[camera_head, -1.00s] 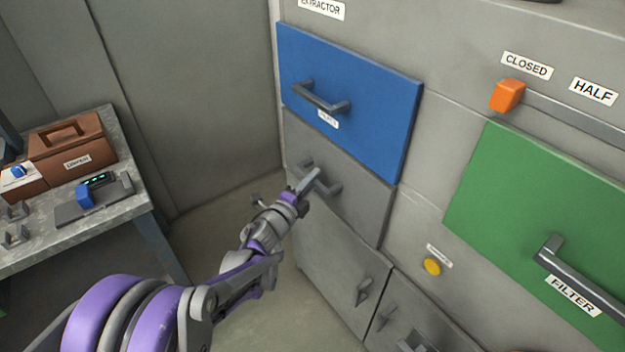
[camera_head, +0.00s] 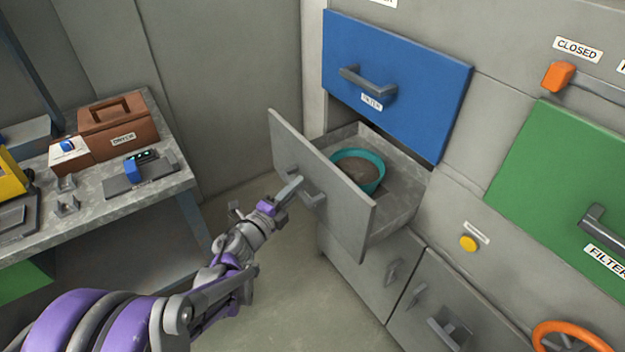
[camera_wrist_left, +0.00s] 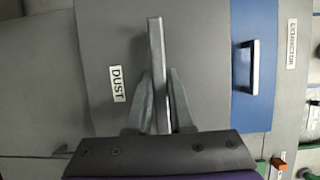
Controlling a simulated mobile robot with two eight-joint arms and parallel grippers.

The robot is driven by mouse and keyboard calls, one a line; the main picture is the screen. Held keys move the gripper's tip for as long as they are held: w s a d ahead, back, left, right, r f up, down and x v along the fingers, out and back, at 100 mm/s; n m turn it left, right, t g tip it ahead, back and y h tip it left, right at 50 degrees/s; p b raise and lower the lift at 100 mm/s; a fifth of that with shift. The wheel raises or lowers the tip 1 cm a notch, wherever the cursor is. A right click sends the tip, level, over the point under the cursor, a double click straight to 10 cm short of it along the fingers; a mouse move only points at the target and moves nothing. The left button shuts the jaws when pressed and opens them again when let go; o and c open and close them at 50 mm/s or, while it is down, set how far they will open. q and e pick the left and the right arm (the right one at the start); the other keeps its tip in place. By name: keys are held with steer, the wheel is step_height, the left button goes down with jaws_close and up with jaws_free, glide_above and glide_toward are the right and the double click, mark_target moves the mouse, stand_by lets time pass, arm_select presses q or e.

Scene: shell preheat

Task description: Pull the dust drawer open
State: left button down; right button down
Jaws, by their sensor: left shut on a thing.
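The dust drawer (camera_head: 400,213) is pulled out of the grey cabinet, below the blue panel. Its grey front shows in the wrist view with a DUST label (camera_wrist_left: 117,84). Inside it lies a teal round bowl (camera_head: 357,169) with brownish contents. My left gripper (camera_head: 290,190) is at the drawer's front, its fingers (camera_wrist_left: 162,105) closed around the drawer's bar handle (camera_wrist_left: 157,70). In the head view the fingers partly cover the handle (camera_head: 314,197). My right gripper is not in view.
The blue panel (camera_head: 395,75) with its handle is above the drawer. Lower grey doors (camera_head: 375,275) and a green panel (camera_head: 560,180) are shut. A workbench (camera_head: 160,195) with a brown box (camera_head: 118,125) stands at the left. Floor between is clear.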

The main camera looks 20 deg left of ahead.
arm_select(q)
steer(key=shift+s+a, duration=0.9)
steer(key=shift+s, duration=0.2)
steer(key=shift+s+a, duration=0.85)
steer(key=shift+s, duration=0.25)
steer(key=c, duration=0.8)
jaws_free()
steer(key=v, duration=1.1)
steer(key=shift+p, duration=0.4)
steer(key=shift+w, duration=0.1)
